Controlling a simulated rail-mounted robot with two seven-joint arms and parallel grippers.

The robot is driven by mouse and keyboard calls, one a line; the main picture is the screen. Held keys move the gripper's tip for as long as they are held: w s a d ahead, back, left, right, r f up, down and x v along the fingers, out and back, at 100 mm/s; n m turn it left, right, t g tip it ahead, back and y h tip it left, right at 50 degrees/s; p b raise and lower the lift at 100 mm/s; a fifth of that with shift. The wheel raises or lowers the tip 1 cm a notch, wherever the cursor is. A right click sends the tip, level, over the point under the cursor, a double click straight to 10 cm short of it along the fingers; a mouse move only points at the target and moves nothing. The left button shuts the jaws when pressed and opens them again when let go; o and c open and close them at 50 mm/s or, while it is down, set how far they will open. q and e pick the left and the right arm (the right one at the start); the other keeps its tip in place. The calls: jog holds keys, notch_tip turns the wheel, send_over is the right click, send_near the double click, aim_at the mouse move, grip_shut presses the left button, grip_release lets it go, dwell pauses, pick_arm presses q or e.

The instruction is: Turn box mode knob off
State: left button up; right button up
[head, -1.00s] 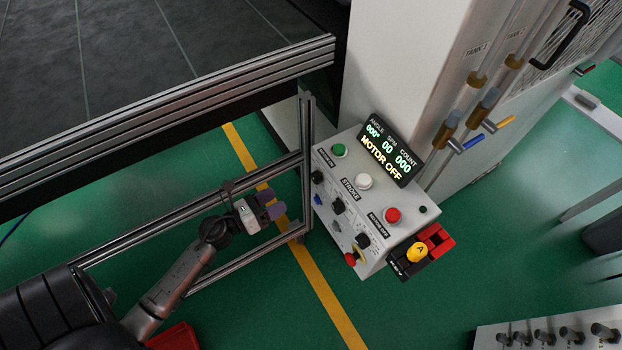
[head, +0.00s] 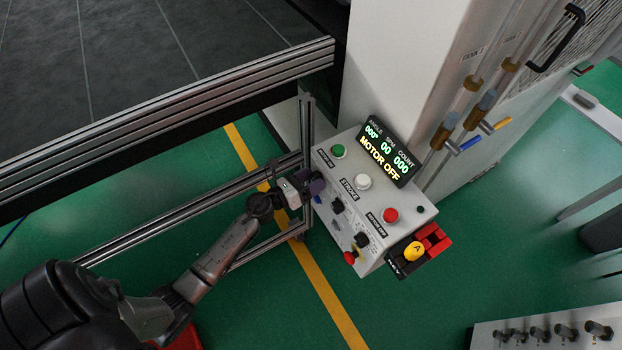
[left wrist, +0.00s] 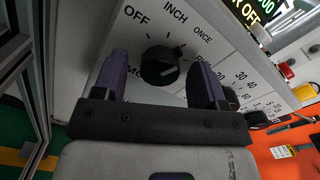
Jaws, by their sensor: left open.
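The control box (head: 350,215) has several black knobs on its front face. The mode knob (left wrist: 161,67) shows in the left wrist view, with OFF, INCH and ONCE printed around it; its pointer line is towards the right, away from OFF. My left gripper (left wrist: 163,85) is open, with a purple finger on each side of the knob. I cannot tell whether the fingers touch it. In the head view my left gripper (head: 313,184) is at the box's left front, hiding that knob. The right gripper is not in view.
The box's display (head: 387,152) reads MOTOR OFF. Green (head: 338,151), white (head: 362,181) and red (head: 390,215) buttons sit on top. A metal frame rail (head: 200,215) runs close beside my left arm. Open green floor lies in front.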

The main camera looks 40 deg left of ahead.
pick_arm(q)
jog(key=shift+c, duration=0.4)
jog(key=shift+c, duration=0.6)
jog(key=c, duration=0.7)
jog(key=shift+r+n+p, duration=0.1)
jog(key=shift+n+p, duration=0.25)
jog(key=shift+n, duration=0.05)
jog(key=shift+r+n+p, duration=0.1)
jog(key=shift+n+p, duration=0.7)
jog(key=shift+n, duration=0.3)
jog(key=n+p, duration=0.2)
jog(key=n, duration=0.2)
jog(key=shift+n, duration=0.3)
jog(key=n+p, duration=0.2)
jog(key=n, duration=0.2)
jog(key=shift+p, duration=0.3)
jog(key=shift+n+g+h+p, duration=0.3)
jog(key=shift+n+p, duration=0.45)
jog(key=shift+n, duration=1.15)
